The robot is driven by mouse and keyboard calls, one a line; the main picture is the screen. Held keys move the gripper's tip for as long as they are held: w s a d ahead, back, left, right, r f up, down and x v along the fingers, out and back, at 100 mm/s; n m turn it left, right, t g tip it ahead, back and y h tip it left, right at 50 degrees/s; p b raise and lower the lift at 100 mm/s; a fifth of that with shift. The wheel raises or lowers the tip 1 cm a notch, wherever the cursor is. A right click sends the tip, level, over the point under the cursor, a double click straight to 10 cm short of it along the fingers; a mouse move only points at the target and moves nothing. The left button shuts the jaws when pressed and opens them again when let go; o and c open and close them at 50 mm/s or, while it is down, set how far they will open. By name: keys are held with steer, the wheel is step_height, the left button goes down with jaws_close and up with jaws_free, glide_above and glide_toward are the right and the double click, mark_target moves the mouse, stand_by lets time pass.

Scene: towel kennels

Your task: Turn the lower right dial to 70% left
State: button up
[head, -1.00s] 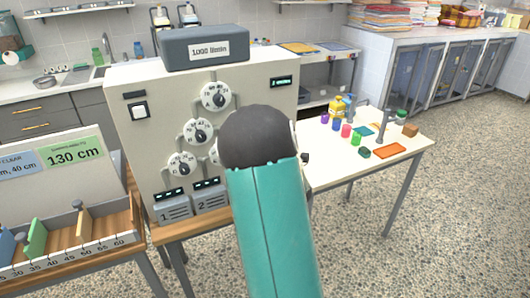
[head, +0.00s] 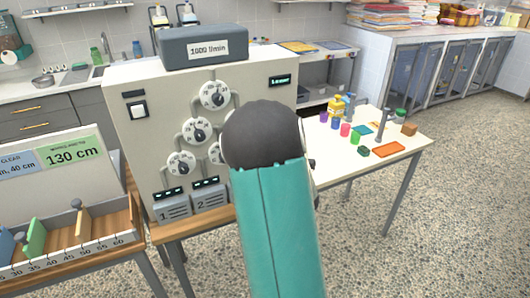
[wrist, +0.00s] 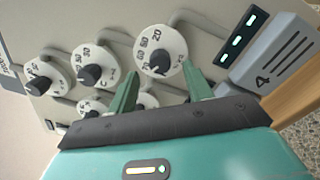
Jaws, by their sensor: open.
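The pale panel (head: 125,73) with several white dials stands ahead in the head view. The lower right dial is hidden there behind my arm. In the wrist view the lower right dial (wrist: 172,47) is the large white disc nearest the grey box marked 4, with a black knob (wrist: 159,68) at its centre. My gripper (wrist: 162,70) is open; its two green fingers stand apart on either side of the knob in the picture. I cannot tell whether either finger touches it. The fingers are hidden in the head view.
Other dials show in the head view: a top dial (head: 215,95), a middle dial (head: 195,132) and a lower left dial (head: 181,163). The grey box marked 4 (wrist: 270,60) is close to the right finger. A table with small coloured items (head: 345,170) stands right.

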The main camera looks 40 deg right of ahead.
steer(key=v, duration=1)
steer(key=shift+d, duration=0.1)
steer(key=w+a+r+m+g, duration=0.2)
steer(key=a+r+m+g, duration=0.1)
steer(key=a+m, duration=0.4)
steer(key=w+a+r+m+g, duration=0.2)
steer(key=a+r+m+g, duration=0.1)
steer(key=a+m, duration=0.4)
steer(key=s+a+r+m+g+y, duration=0.3)
steer(key=s+a+m+g+y, duration=0.2)
steer(key=s+a, duration=1)
steer(key=a+m, duration=0.2)
steer(key=a, duration=0.2)
steer(key=shift+m+g, duration=0.3)
steer(key=shift+g, duration=0.1)
